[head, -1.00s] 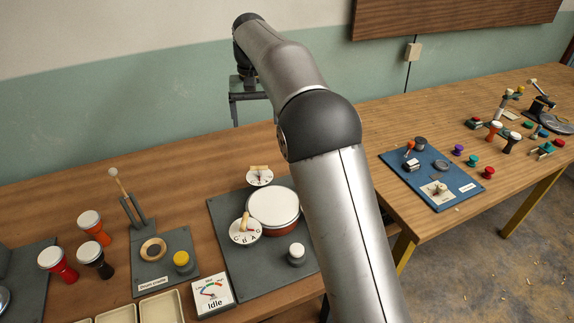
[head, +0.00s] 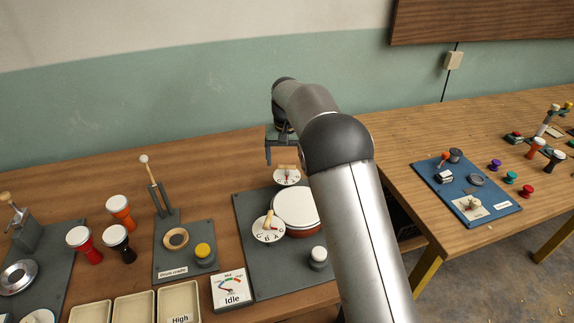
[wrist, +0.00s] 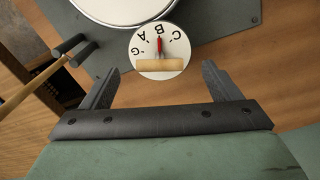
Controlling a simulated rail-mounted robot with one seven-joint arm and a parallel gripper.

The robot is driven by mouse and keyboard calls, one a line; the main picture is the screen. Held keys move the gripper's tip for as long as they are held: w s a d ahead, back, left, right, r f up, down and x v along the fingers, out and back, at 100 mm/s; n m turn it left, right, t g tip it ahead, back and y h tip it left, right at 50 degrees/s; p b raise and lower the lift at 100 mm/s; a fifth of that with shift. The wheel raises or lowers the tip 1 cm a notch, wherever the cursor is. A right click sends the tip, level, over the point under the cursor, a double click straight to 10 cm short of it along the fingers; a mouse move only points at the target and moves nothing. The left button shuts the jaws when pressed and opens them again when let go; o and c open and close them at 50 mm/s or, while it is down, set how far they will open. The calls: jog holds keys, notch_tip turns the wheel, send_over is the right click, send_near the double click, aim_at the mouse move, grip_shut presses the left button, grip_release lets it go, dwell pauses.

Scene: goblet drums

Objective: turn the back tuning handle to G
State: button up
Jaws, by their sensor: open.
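The back tuning handle (head: 286,167) is a short wooden bar on a white lettered dial (head: 287,178) behind the big drum (head: 296,207). In the wrist view the wooden bar (wrist: 160,65) lies crosswise on the dial (wrist: 147,72), and a red pointer (wrist: 159,45) points up, near the B. The G shows at the dial's left. My gripper (wrist: 160,74) is open and empty, one finger on each side of the handle's line in that view. In the head view my gripper (head: 282,154) hangs just above and behind the handle, seemingly not touching it.
A front dial (head: 268,229) with its own wooden handle sits before the drum.

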aim_at(287, 170)
jog(key=shift+f, duration=1.5)
jog(key=shift+c, duration=0.3)
jog(key=c, duration=0.9)
